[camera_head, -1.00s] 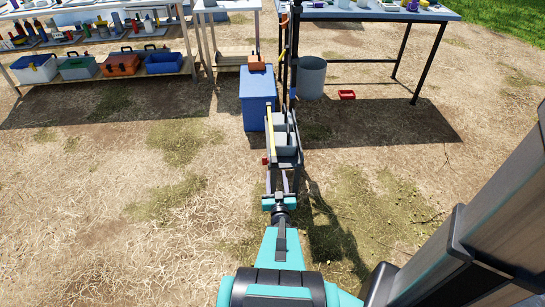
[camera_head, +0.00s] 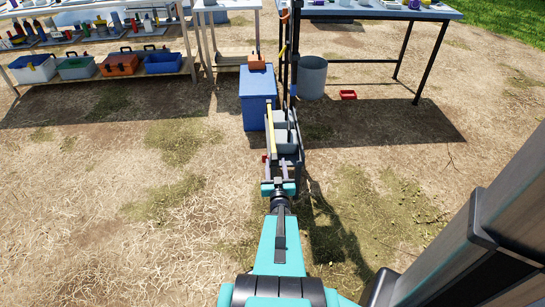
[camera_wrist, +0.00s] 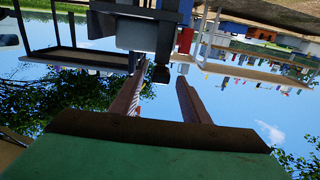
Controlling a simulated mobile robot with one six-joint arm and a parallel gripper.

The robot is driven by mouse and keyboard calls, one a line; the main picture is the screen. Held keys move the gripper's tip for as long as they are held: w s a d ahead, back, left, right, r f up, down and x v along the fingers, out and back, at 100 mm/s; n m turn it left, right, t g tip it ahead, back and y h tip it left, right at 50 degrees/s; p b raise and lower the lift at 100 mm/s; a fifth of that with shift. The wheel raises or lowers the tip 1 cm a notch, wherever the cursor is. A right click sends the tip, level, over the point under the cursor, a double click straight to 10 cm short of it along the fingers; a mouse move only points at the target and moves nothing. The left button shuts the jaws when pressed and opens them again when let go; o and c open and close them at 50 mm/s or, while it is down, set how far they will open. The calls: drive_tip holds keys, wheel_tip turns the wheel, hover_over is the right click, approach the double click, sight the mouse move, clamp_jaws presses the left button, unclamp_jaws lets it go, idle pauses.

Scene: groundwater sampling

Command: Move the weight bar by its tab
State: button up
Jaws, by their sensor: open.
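My gripper (camera_head: 279,170) is open, at the near end of a dark upright frame (camera_head: 299,158) holding pale grey blocks (camera_head: 286,138). In the wrist view, which appears upside down, the two fingers of my gripper (camera_wrist: 162,78) stand apart. A small dark knob (camera_wrist: 160,74), perhaps the tab, shows in the gap between the fingertips. A grey block (camera_wrist: 137,33) shows beyond it. I cannot tell whether the knob lies between the fingers or behind them, or which part is the weight bar.
A blue box (camera_head: 257,95) stands just behind the frame. A grey bucket (camera_head: 312,77) and a small red tray (camera_head: 348,95) are on the ground at right. Tables and a shelf with toolboxes (camera_head: 119,64) stand at the back. Ground on both sides is open.

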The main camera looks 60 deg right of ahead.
sight(274, 153)
drive_tip(key=shift+f+b+x, duration=0.1)
drive_tip(key=shift+b+x, duration=1.6)
drive_tip(key=shift+b, duration=0.4)
drive_tip(key=shift+f+b+x, duration=0.15)
drive_tip(key=shift+b+x, duration=1.55)
drive_tip(key=shift+b, duration=0.35)
drive_tip(key=shift+b+x, duration=0.75)
drive_tip(key=shift+b, duration=0.05)
drive_tip(key=shift+r, duration=0.2)
